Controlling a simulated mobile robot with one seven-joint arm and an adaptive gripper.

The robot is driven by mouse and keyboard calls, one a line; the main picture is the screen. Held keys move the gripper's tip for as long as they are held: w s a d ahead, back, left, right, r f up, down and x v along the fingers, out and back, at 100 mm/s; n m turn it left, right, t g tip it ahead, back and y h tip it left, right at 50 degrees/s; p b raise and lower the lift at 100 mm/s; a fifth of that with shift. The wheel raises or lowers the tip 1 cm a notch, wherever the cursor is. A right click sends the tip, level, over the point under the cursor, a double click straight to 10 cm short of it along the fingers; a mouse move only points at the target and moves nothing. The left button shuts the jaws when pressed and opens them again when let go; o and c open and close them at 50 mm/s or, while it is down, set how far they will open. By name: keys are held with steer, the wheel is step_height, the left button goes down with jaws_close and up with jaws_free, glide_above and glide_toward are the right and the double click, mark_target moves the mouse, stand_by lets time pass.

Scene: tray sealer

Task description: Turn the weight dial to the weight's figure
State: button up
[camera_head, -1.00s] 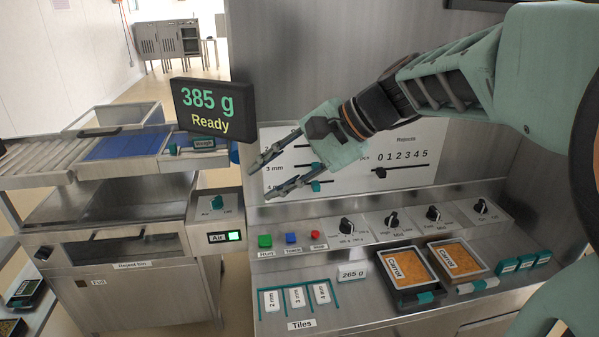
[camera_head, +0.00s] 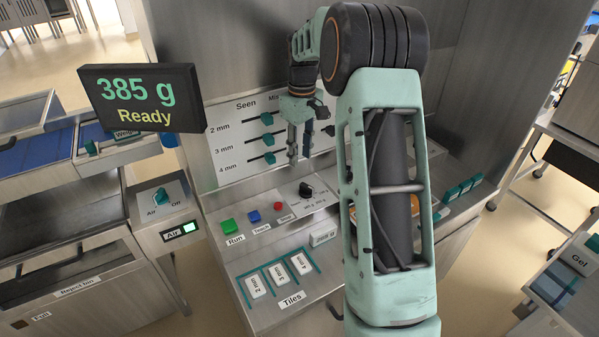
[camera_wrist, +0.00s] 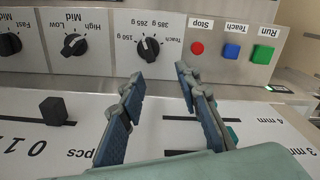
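The weight dial is a black knob (camera_head: 306,190) on the sloped steel panel, right of the round red button. It also shows upside down in the wrist view (camera_wrist: 149,49), with gram figures around it. I cannot tell surely which figure its mark faces. My gripper (camera_head: 299,158) points down, above and just behind the dial. In the wrist view my gripper (camera_wrist: 160,73) is open and empty, its two fingertips apart on either side of the dial's line, not touching it. The display (camera_head: 138,98) reads "385 g Ready".
Green (camera_head: 228,226), blue (camera_head: 254,216) and red (camera_head: 278,205) buttons sit left of the dial. More knobs (camera_wrist: 75,45) lie on its other side. Sliders (camera_head: 267,140) are on the upright panel behind. Tiles (camera_head: 278,273) lie in front. My forearm hides the trays.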

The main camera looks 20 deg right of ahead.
mark_target(304, 184)
steer(key=shift+n, duration=0.3)
steer(key=f, duration=0.4)
steer(key=d+f, duration=0.1)
steer(key=f, duration=0.2)
steer(key=w+f, duration=0.1)
steer(key=f, duration=0.3)
steer(key=shift+d+f, duration=0.3)
jaws_close()
